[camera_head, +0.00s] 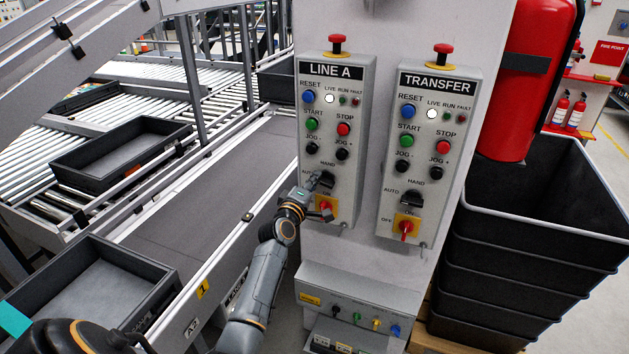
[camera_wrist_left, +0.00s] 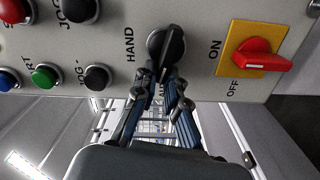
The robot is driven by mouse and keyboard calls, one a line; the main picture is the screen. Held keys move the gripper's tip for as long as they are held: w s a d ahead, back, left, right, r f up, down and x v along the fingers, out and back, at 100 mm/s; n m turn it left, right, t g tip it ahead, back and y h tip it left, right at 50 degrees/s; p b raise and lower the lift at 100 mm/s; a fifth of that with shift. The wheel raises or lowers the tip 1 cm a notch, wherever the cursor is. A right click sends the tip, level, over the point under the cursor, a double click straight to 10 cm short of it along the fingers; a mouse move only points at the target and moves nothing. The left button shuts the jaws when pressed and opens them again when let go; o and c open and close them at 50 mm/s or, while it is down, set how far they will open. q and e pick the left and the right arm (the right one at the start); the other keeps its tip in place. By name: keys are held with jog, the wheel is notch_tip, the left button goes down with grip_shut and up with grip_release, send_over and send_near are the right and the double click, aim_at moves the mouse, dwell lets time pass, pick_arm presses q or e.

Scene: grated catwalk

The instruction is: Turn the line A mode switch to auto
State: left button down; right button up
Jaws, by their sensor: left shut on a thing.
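The LINE A panel (camera_head: 334,130) is a grey box on a pale column. Its black mode switch (camera_head: 327,179) sits low on it, below the HAND label. My left gripper (camera_head: 318,190) is at this switch, reaching from the lower left. In the left wrist view the fingers (camera_wrist_left: 158,92) are shut on the handle of the black switch (camera_wrist_left: 166,46). The handle runs roughly up and down in that picture, across the direction towards the HAND label. The AUTO side is covered by the fingers. I cannot tell exactly where the pointer rests. My right gripper is not in view.
A red ON/OFF handle on a yellow plate (camera_wrist_left: 255,55) sits close beside the switch. The TRANSFER panel (camera_head: 428,150) stands to the right. A conveyor (camera_head: 190,190) with black trays runs at left; stacked black crates (camera_head: 540,270) stand at right.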

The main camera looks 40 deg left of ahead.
pick_arm(q)
jog(key=shift+f+n, duration=0.2)
jog(key=shift+n, duration=0.5)
jog(key=shift+f+n, duration=0.15)
jog(key=shift+n, duration=0.55)
jog(key=c, duration=1.4)
grip_release()
jog(key=shift+s, duration=0.1)
jog(key=v, duration=1.1)
jog(key=shift+s, duration=0.4)
jog(key=shift+f, duration=0.1)
